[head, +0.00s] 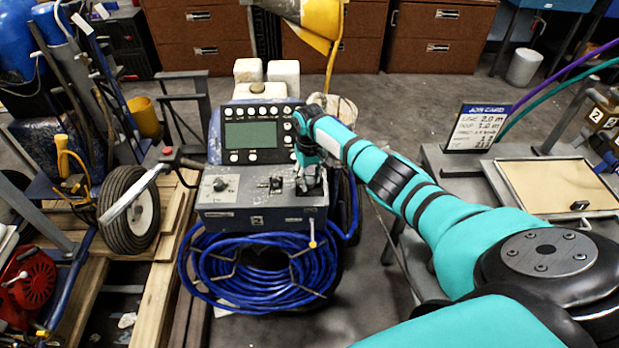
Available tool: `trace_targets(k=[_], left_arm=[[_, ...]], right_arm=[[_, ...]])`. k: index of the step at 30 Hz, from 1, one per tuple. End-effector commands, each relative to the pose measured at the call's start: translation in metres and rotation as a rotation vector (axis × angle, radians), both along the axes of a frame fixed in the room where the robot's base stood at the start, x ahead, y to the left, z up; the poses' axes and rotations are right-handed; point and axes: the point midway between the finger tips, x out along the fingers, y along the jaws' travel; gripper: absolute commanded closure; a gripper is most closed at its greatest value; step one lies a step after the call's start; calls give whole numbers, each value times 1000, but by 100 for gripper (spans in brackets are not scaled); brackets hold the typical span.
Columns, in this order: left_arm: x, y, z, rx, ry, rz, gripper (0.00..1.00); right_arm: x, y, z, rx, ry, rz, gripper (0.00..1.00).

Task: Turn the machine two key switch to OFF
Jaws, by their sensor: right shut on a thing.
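A line striper with a grey control box (240,190) stands in the middle of the head view. On the box's top plate are a round knob (219,185) at the left and a small dark switch (275,184) in the middle. My right gripper (308,188) reaches down onto the right end of this plate and is shut on a small part there, seemingly the key switch. The fingers hide that part, so its position cannot be read. My left gripper is not in view.
A display panel with buttons (252,134) stands behind the box. A coiled blue hose (262,272) hangs in front. A black wheel (129,210) stands at the left. A bench with a job card (478,128) is at the right. Wooden drawers (435,38) line the back.

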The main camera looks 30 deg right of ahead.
Motion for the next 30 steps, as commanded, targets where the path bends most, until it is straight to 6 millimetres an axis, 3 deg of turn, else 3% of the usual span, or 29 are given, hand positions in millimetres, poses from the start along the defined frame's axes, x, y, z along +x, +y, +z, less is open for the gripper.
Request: trace_targets(k=[14,15,20,30], left_arm=[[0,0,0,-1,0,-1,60],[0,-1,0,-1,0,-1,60],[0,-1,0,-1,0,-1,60],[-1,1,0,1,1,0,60]], right_arm=[[1,0,1,1,-3,18,100],[1,0,1,1,-3,18,67],[1,0,1,1,-2,17,46],[1,0,4,1,-2,16,45]])
